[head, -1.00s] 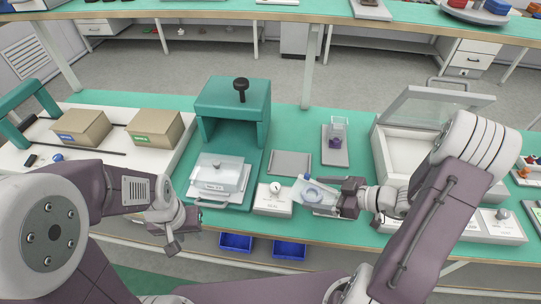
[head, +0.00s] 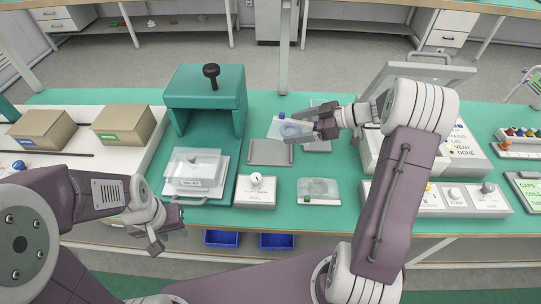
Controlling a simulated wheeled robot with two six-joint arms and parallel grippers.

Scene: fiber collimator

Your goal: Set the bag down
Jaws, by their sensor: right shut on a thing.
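A clear flat bag (head: 277,126) with a blue ring inside is in the head view, above the middle of the green bench. My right gripper (head: 316,130) is shut on the bag's right side; the bag extends left from its fingers. The bag is just behind a flat grey pad (head: 270,152), partly overlapping its far edge in the picture. Whether the bag touches anything is unclear. My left gripper (head: 168,226) is open and empty at the bench's front edge, in front of a clear-lidded tray.
A green press-like stand (head: 207,88) with a black knob is left of the bag. A dial box (head: 255,190) and a small plate with a clear piece (head: 318,198) are in front. A white box with a raised lid (head: 420,72) is at right, partly behind my arm.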

